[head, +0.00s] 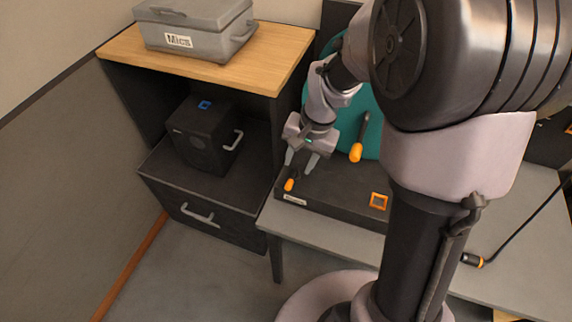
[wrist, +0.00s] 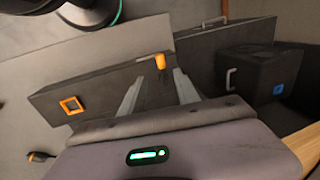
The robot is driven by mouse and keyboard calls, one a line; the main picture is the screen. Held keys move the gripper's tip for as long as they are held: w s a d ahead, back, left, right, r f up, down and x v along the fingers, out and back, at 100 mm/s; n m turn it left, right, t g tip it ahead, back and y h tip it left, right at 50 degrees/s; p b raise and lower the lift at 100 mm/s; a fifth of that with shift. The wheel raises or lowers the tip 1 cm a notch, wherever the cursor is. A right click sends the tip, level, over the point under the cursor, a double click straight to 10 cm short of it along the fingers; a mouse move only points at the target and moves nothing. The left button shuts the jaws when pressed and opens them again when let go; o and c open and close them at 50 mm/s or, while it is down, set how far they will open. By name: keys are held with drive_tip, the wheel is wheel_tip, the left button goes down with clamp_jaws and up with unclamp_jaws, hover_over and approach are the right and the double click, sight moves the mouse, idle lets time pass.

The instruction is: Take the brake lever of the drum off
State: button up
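A teal drum (head: 372,122) stands at the back of a dark box, partly hidden by my arm. A dark lever with an orange grip (head: 356,152) slants down in front of it. A smaller lever with an orange end (head: 289,185) is at the box's left end, near a small label. It also shows in the wrist view (wrist: 159,61). I cannot tell for sure which one is the brake lever. My gripper (head: 299,168) points down at the smaller lever. Its fingers (wrist: 158,77) are apart, with the orange end between and just beyond their tips; contact is not visible.
The dark box (head: 335,205) sits on a grey table and carries an orange square frame (head: 379,201). To the left are a black case (head: 196,145), a drawer (head: 207,219) and a wooden shelf with a grey Mics case (head: 195,27). An orange-ended cable (head: 472,259) lies right.

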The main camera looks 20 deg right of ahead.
sight(290, 183)
drive_tip(key=f+b, duration=0.1)
drive_tip(key=f, duration=0.2)
drive_tip(key=w+a+f+b, duration=0.1)
drive_tip(key=f, duration=0.2)
drive_tip(key=f+b, duration=0.1)
drive_tip(key=f, duration=0.2)
drive_tip(key=shift+w+a+f, duration=0.15)
drive_tip(key=shift+a+f, duration=0.2)
clamp_jaws()
idle(0.8)
